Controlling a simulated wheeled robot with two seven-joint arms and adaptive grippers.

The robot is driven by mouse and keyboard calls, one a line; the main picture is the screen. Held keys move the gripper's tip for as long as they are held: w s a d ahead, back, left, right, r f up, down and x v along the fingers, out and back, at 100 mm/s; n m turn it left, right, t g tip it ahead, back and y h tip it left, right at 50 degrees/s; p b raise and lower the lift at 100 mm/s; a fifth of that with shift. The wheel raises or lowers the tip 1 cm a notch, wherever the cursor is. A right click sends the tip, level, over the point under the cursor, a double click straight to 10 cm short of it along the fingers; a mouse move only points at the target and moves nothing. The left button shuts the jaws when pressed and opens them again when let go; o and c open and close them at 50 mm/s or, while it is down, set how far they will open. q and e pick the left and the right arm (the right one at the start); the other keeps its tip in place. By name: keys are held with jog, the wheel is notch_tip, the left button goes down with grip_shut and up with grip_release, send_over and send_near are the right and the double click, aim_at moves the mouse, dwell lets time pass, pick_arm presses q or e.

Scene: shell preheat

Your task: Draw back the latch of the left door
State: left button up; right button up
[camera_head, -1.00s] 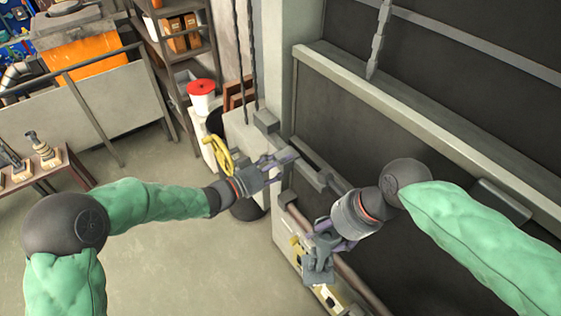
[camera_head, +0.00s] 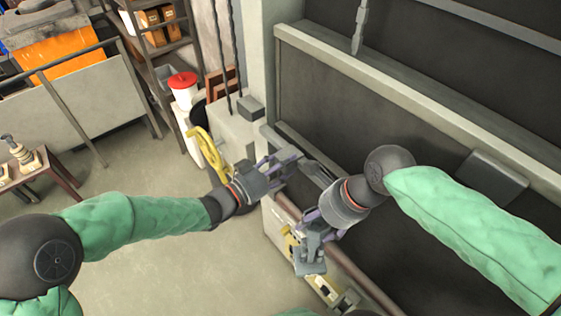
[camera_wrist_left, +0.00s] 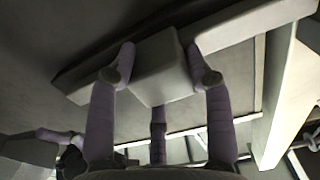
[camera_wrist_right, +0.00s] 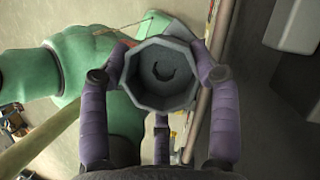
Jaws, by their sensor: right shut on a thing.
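The dark left door panel (camera_head: 340,115), with its pale frame, is in front of me in the head view. A grey latch block (camera_wrist_left: 165,75) on a flat bar (camera_wrist_left: 235,30) fills the middle of the left wrist view. My left gripper (camera_head: 292,160) is at that latch. Its purple fingers (camera_wrist_left: 160,75) are apart on both sides of the block; whether they touch it I cannot tell. My right gripper (camera_head: 318,228) is shut on a grey tool (camera_head: 310,258). The tool's eight-sided hollow end (camera_wrist_right: 160,72) shows between the fingers in the right wrist view.
A yellow handwheel (camera_head: 207,152) is just left of my left gripper. A pipe-like rail (camera_head: 355,275) runs below the door. The floor (camera_head: 180,260) at lower left is clear.

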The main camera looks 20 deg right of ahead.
pick_arm(q)
jog(key=shift+o, duration=1.3)
jog(key=shift+s+d+f, duration=0.1)
jog(key=shift+s, duration=0.1)
pick_arm(e)
jog(key=shift+d, duration=0.1)
pick_arm(q)
jog(key=shift+d, duration=0.1)
pick_arm(e)
jog(key=shift+s+d, duration=0.1)
jog(key=shift+s, duration=0.1)
pick_arm(q)
jog(key=shift+w+a, duration=0.1)
jog(key=shift+a, duration=0.1)
pick_arm(e)
jog(key=shift+w, duration=0.1)
pick_arm(q)
jog(key=shift+a, duration=0.3)
jog(key=v, duration=1.1)
jog(key=shift+s, duration=0.25)
jog(key=shift+a, duration=0.1)
